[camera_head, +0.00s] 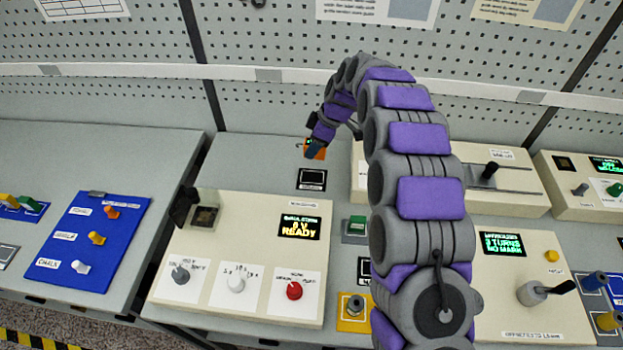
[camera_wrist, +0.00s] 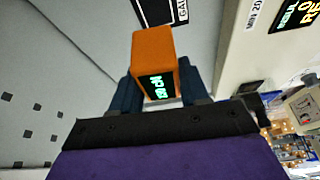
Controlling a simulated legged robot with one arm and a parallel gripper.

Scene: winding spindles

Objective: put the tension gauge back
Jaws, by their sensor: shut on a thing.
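The tension gauge (camera_wrist: 153,50) is an orange block with a small dark screen and green characters, seen in the wrist view. My gripper (camera_wrist: 155,90) is shut on it, with a dark blue finger on each side. In the head view my gripper (camera_head: 317,145) is at the far part of the bench, and the orange gauge (camera_head: 321,154) shows partly behind it. A black-framed label plate (camera_head: 312,180) lies on the bench on the near side of the gauge. The plate's lettering, starting "GAU", shows at the top of the wrist view (camera_wrist: 160,10). I cannot tell whether the gauge touches the bench.
A cream console (camera_head: 245,255) with a "READY" display and knobs stands in front of the plate. Another cream unit (camera_head: 520,180) with a lever is to the right. A blue board (camera_head: 90,240) lies at left. A pegboard wall (camera_head: 270,50) rises behind. The grey bench around the plate is mostly clear.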

